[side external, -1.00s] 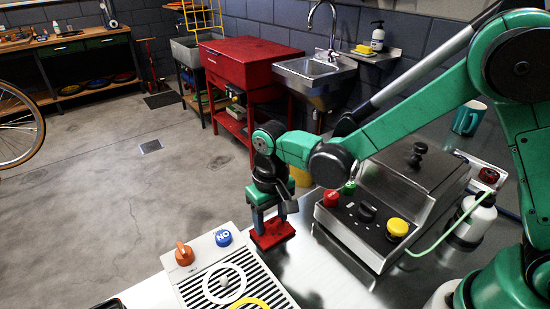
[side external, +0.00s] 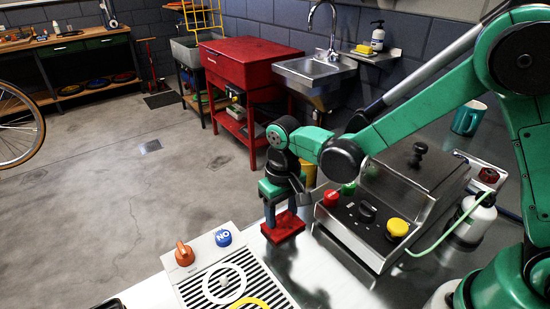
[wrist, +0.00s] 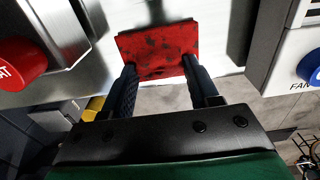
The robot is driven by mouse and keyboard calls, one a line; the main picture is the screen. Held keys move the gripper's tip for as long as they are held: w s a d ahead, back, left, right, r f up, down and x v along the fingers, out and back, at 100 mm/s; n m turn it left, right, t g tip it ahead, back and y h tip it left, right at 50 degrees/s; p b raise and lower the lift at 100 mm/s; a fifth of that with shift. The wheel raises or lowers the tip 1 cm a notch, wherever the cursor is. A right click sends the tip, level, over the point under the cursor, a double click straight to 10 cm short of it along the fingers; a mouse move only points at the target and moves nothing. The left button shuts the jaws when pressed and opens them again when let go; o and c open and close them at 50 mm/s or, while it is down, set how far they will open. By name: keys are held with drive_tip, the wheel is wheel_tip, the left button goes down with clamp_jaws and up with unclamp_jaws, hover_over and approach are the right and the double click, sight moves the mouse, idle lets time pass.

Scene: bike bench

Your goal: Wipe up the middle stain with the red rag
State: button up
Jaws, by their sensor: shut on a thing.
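The red rag (side external: 283,226) is a flat red piece with dark blotches, at the far edge of the steel bench top (side external: 290,262). My gripper (side external: 283,213) points down at it and is shut on it. In the wrist view the rag (wrist: 160,36) spans between and beyond the fingertips of my gripper (wrist: 159,65). Whether the rag touches the bench or hovers just above it is hard to tell. No stain can be made out clearly; dark patches on the shiny steel may be reflections.
A steel machine with red, black and yellow knobs (side external: 397,229) stands close right of the rag. A ribbed panel with an orange knob (side external: 183,253) and blue knob (side external: 223,238) lies to the left. A spray bottle (side external: 477,220) and teal mug (side external: 468,118) stand farther right.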

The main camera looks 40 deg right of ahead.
drive_tip(key=shift+a, duration=0.1)
drive_tip(key=shift+a, duration=1.35)
drive_tip(key=shift+d, duration=0.15)
drive_tip(key=shift+d, duration=1.3)
drive_tip(key=shift+r, duration=2.5)
